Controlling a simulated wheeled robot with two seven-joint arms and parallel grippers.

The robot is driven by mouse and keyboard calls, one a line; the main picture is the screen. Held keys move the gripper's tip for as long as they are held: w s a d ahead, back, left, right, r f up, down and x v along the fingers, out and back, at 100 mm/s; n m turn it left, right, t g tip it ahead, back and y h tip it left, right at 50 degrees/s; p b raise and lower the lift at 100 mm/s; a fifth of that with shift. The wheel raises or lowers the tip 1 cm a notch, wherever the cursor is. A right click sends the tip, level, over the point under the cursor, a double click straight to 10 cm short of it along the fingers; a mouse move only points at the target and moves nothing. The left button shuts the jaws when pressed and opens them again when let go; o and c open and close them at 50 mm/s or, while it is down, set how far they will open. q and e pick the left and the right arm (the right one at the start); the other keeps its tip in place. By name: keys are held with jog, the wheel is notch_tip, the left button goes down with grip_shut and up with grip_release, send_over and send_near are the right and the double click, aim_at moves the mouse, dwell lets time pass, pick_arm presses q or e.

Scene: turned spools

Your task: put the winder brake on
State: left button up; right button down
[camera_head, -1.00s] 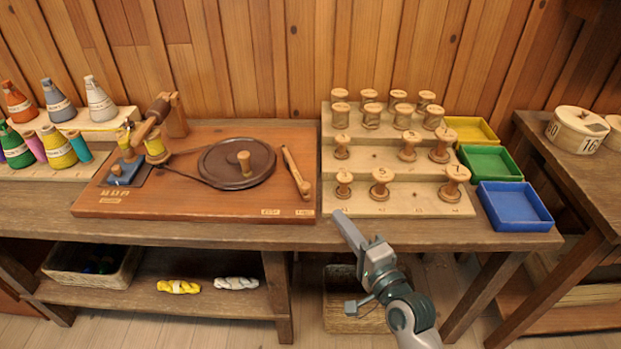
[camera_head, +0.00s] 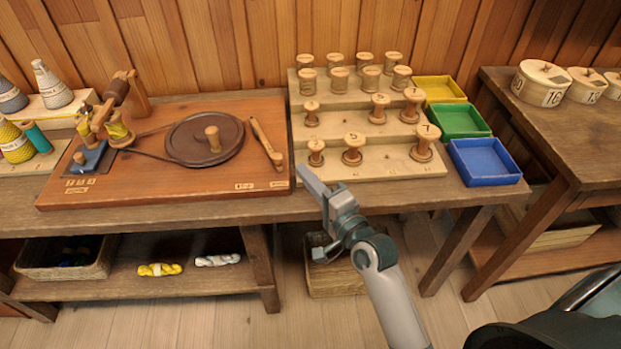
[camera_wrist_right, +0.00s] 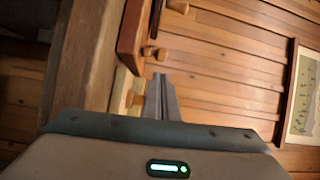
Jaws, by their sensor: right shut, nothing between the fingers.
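The winder board (camera_head: 150,180) is a reddish-brown panel on the bench, with a dark round wheel (camera_head: 185,150) with a peg handle. The brake appears to be the wooden lever (camera_head: 263,140) right of the wheel; it lies slanted, its knobbed end near the front right. Two small labels (camera_head: 246,186) sit at the board's front edge, too small to read. My right gripper (camera_head: 305,174) is shut and empty, just right of the board's front right corner, apart from the lever. In the right wrist view, its fingers (camera_wrist_right: 161,88) point toward the board's edge (camera_wrist_right: 133,35). My left gripper is out of view.
A stepped rack (camera_head: 375,172) of wooden spools stands close right of the gripper. Yellow, green and blue trays (camera_head: 485,160) are beyond it. A spool of yellow thread (camera_head: 118,132) sits at the board's left. Open air lies before the bench's front edge.

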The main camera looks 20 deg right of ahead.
jog(key=x, duration=0.5)
jog(key=shift+w, duration=0.1)
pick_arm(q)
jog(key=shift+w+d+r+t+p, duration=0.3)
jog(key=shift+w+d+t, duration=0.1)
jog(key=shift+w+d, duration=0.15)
pick_arm(e)
jog(key=shift+x, duration=0.8)
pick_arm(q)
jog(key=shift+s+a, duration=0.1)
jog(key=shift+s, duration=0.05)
